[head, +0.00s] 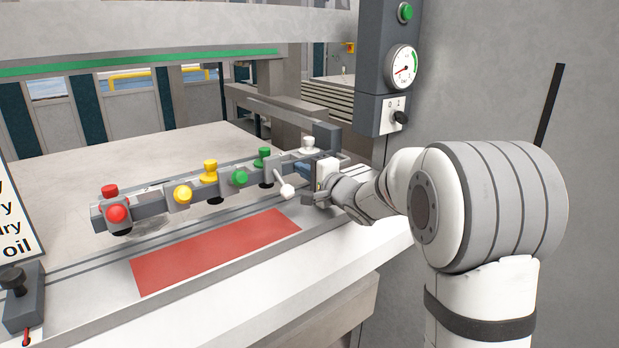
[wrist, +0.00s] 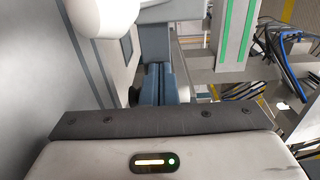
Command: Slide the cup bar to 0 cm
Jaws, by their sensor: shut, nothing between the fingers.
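The cup bar (head: 150,205) is a long grey bar lying lengthwise above the machine table, with several suction cups under it and red, yellow and green knobs along it. A white knob (head: 308,144) stands at its right part. A white ball-ended lever (head: 286,190) sticks out in front of it. My gripper (head: 304,169) is at the right end of the bar, its blue-grey fingers shut and empty. The fingers also show in the wrist view (wrist: 153,78). I cannot tell whether they touch the bar. The scale on it is too small to read.
A red sheet (head: 215,252) lies on the table in front of the bar. A grey control box with a gauge (head: 401,66) and a rotary switch (head: 399,117) hangs at the right. A sign ending in "oil" (head: 14,225) and a small dark box (head: 22,297) stand at the left.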

